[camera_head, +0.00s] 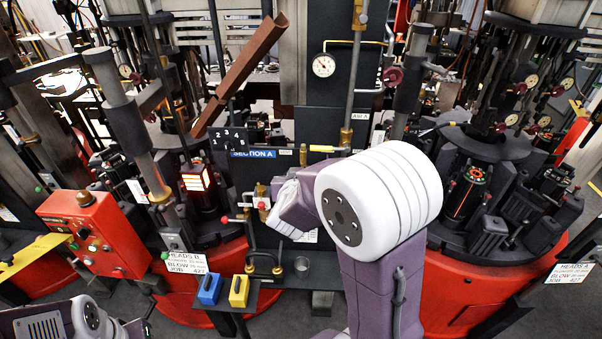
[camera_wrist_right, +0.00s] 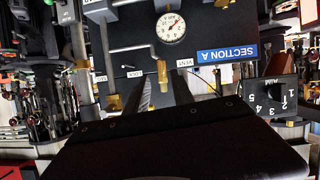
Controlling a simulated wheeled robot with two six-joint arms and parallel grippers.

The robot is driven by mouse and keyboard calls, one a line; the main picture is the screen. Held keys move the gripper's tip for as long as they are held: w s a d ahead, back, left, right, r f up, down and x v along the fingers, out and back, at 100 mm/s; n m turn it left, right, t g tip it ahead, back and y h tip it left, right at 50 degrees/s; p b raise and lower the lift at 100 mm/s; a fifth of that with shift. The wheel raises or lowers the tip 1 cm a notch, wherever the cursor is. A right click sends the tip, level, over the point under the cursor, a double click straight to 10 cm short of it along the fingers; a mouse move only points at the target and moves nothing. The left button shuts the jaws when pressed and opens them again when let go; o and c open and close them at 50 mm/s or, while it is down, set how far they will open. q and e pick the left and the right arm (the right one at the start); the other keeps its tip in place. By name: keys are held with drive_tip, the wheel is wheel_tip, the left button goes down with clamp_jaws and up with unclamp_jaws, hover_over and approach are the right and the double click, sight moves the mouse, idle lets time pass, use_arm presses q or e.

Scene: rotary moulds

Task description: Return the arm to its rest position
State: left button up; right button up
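My right arm (camera_head: 400,290), purple with a large white joint, rises through the middle of the head view and bends toward the dark Section A panel (camera_head: 240,180). Its fingers are hidden behind the arm there. Part of my left arm (camera_head: 90,316) shows at the lower left corner of the head view. Its gripper is out of frame.
Red-based mould machines stand left (camera_head: 215,265) and right (camera_head: 470,290). A red control box (camera_head: 95,235) is at left. A small shelf by the panel holds a blue block (camera_head: 209,290), a yellow block (camera_head: 239,291) and a cup (camera_head: 302,265). A gauge (camera_head: 323,65) sits above.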

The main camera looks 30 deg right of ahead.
drive_tip(key=s+a+f+n+g+y+b, duration=0.1)
drive_tip(key=s+a+f+n+y+b, duration=0.15)
drive_tip(key=a+f+b, duration=0.45)
drive_tip(key=s+a+f+n+g+y+b, duration=0.15)
drive_tip(key=f+y+b, duration=0.25)
drive_tip(key=f, duration=0.6)
drive_tip(key=s+a+f+g, duration=0.1)
drive_tip(key=s+f+g, duration=0.2)
drive_tip(key=s, duration=0.5)
drive_tip(key=s+a+f+n+g+y, duration=0.1)
drive_tip(key=s+a+f+g, duration=0.1)
drive_tip(key=s+f+g, duration=0.2)
drive_tip(key=s+f, duration=0.1)
drive_tip(key=s, duration=0.2)
drive_tip(key=shift+s, duration=0.4)
drive_tip(key=shift+a+f+g, duration=0.1)
drive_tip(key=shift+g, duration=0.15)
